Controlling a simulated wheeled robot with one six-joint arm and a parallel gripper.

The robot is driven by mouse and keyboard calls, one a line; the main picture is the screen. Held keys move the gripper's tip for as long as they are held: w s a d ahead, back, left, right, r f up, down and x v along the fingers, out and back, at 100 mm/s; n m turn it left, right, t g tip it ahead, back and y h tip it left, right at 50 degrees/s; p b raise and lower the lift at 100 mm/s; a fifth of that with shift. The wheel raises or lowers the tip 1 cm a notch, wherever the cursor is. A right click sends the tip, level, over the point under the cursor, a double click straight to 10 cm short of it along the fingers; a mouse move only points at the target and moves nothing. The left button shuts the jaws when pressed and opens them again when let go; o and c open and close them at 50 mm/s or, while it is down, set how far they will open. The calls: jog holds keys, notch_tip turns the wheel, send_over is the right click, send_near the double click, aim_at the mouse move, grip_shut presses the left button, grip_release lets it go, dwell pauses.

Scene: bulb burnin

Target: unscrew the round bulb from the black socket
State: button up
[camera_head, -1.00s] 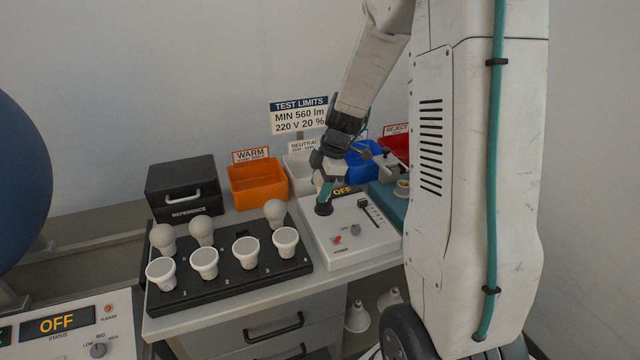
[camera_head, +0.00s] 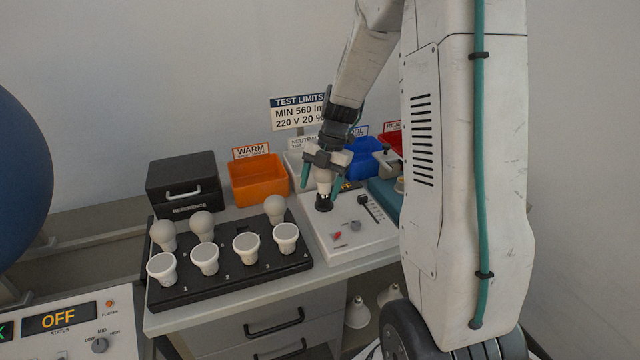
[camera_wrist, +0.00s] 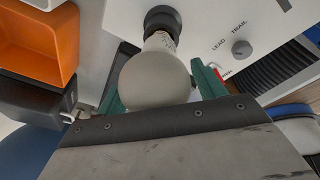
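The round white bulb (camera_head: 323,176) stands upright above the black socket (camera_head: 323,204) on the white test panel. In the wrist view the bulb (camera_wrist: 154,82) fills the middle, and its narrow base meets the socket (camera_wrist: 162,19). My gripper (camera_head: 321,188) points down over the bulb, with one green finger on each side of it. The fingers look spread, with a gap to the bulb in the head view. In the wrist view my gripper (camera_wrist: 158,85) straddles the bulb, and the lower finger parts are partly hidden by the wrist body.
A black rack (camera_head: 215,286) with several bulbs stands to the left. Behind are an orange bin (camera_head: 258,184), a blue bin (camera_head: 364,165), a red bin and a black reference box (camera_head: 183,185). A slider and knobs sit on the panel (camera_head: 340,245) near the socket.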

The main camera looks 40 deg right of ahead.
jog(key=m, duration=0.1)
jog(key=m+t, duration=0.1)
jog(key=m, duration=0.3)
jog(key=shift+w+d+t, duration=0.3)
jog(key=m, duration=0.2)
jog(key=m+h, duration=0.1)
jog(key=m, duration=0.1)
jog(key=w+m+t, duration=0.1)
jog(key=m, duration=0.1)
jog(key=shift+d+h, duration=0.25)
jog(key=shift+h, duration=0.05)
jog(key=m, duration=0.2)
jog(key=m+h, duration=0.1)
jog(key=m, duration=0.3)
jog(key=shift+w+d+t, duration=0.2)
jog(key=shift+w+t, duration=0.1)
jog(key=m, duration=0.2)
jog(key=m+h, duration=0.1)
jog(key=m, duration=0.1)
jog(key=m+h, duration=0.1)
jog(key=m, duration=0.1)
jog(key=shift+w+d, duration=0.3)
jog(key=shift+w, duration=0.05)
